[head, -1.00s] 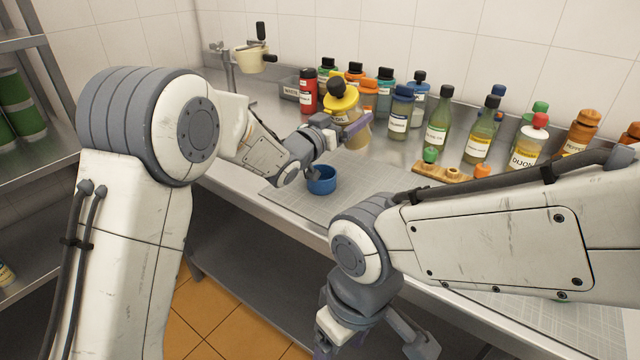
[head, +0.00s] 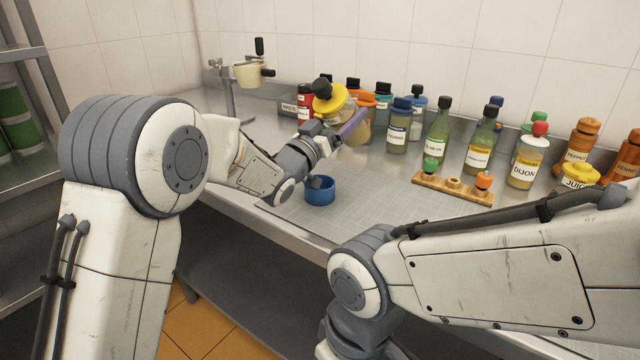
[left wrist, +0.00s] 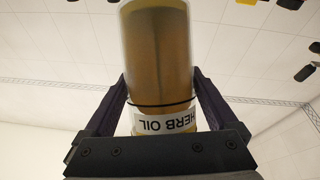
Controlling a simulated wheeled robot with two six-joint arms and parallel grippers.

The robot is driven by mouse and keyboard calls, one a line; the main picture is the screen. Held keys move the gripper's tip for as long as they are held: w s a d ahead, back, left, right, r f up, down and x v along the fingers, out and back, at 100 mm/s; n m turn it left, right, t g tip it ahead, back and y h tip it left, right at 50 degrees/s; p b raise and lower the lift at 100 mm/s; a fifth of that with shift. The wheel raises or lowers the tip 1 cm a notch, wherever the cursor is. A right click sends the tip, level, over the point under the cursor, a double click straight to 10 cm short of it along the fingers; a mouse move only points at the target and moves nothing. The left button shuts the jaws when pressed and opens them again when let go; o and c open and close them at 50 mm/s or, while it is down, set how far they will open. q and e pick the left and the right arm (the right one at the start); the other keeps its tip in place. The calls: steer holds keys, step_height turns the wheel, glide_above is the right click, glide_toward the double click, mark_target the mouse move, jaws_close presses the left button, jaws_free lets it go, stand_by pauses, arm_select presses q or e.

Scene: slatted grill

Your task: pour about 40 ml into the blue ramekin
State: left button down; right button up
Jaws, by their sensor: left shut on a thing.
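The blue ramekin (head: 319,191) stands upright on the grey mat, just right of my left wrist; its contents cannot be made out. My left gripper (head: 338,132) is shut on the herb oil bottle (head: 357,128), above and behind the ramekin. The bottle has a yellow top with a dark knob and leans to the left in the head view. In the left wrist view the amber bottle (left wrist: 158,60) sits between the two dark fingers, its HERB OIL label inverted. No stream of liquid shows. My right arm is at the lower right; its gripper is below the picture.
Several bottles stand along the back wall, with a Dijon jar (head: 526,163) at the right. A clamp stand (head: 228,95) is at the back left. The mat's middle is clear.

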arm_select(q)
steer(key=shift+s+a+r+t+h+b, duration=0.15)
steer(key=shift+r+t+h+b, duration=0.3)
steer(key=shift+r, duration=0.5)
stand_by(0.6)
steer(key=shift+r+n+t+h+b, duration=0.35)
steer(key=shift+t+b, duration=0.3)
steer(key=shift+b, duration=0.4)
stand_by(2.1)
steer(key=shift+r, duration=0.1)
